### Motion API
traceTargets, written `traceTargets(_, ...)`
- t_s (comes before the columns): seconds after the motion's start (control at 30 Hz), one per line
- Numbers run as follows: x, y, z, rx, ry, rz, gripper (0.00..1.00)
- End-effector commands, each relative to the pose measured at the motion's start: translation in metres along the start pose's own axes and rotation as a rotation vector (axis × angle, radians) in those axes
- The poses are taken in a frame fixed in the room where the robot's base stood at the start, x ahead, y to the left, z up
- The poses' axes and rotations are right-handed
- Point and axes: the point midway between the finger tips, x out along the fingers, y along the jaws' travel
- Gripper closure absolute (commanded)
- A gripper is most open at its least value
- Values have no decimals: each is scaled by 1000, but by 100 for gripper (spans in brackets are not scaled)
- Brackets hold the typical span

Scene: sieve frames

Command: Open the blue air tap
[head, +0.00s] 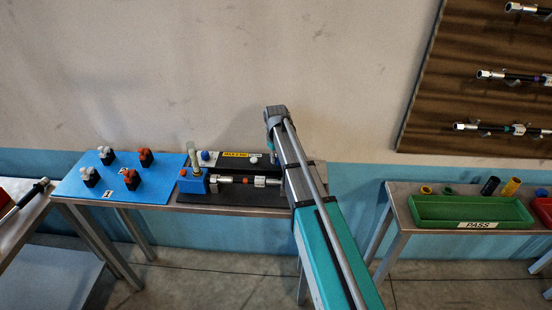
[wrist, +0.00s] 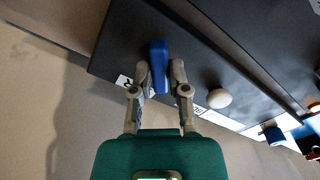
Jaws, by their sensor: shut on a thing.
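The blue air tap (wrist: 158,48) shows in the wrist view as a narrow blue handle on a dark panel (wrist: 200,50). My gripper (wrist: 159,75) has one grey finger on each side of the handle and is shut on it. The fingers hide part of its sides. In the head view my arm covers the gripper and the tap at the right end of the test bench.
A white round knob (wrist: 219,98) stands close right of my gripper. The bench (head: 225,199) holds a dark hose with metal ends and a blue block (head: 193,184). A blue mat (head: 75,187) with several small fittings lies left; a green tray (head: 425,212) stands right.

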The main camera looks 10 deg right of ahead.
Motion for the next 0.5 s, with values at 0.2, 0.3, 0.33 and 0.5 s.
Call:
traceTargets(0.2,0,0,-1,206,2,-1,100)
traceTargets(0.3,0,0,-1,299,2,-1,100)
traceTargets(0.33,0,0,-1,326,2,-1,100)
traceTargets(0.5,0,-1,-1,466,2,-1,100)
